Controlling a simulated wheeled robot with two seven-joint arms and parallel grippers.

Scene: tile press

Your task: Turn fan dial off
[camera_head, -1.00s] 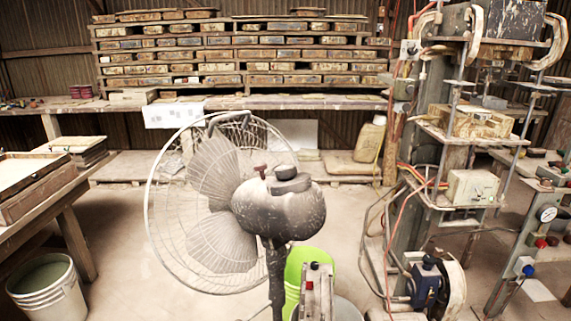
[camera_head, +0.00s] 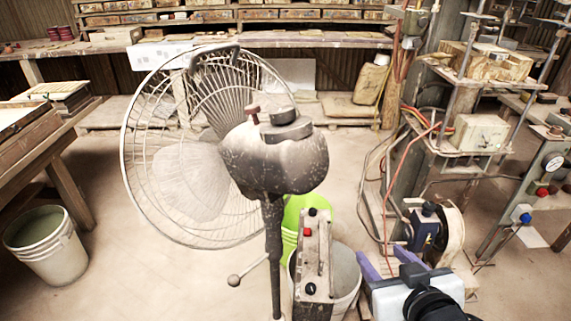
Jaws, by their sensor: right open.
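A dusty fan (camera_head: 285,165) stands in the middle, its round wire cage to the left of its dark motor housing. A dark round dial-like cap (camera_head: 286,127) sits on top of the housing. A small dark red knob (camera_head: 253,112) stands up beside it. I cannot tell which of these is the fan dial, or its setting. My right gripper (camera_head: 390,264), with purple fingers and a white body, is open at the bottom right. It is below and to the right of the fan head and apart from it. My left gripper is not in view.
A post-mounted box (camera_head: 314,265) with a red and a black button stands just right of the fan pole. A green bucket (camera_head: 291,215) is behind it. A press machine (camera_head: 475,133) fills the right. A wooden table (camera_head: 45,150) and white bucket (camera_head: 45,245) are at left.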

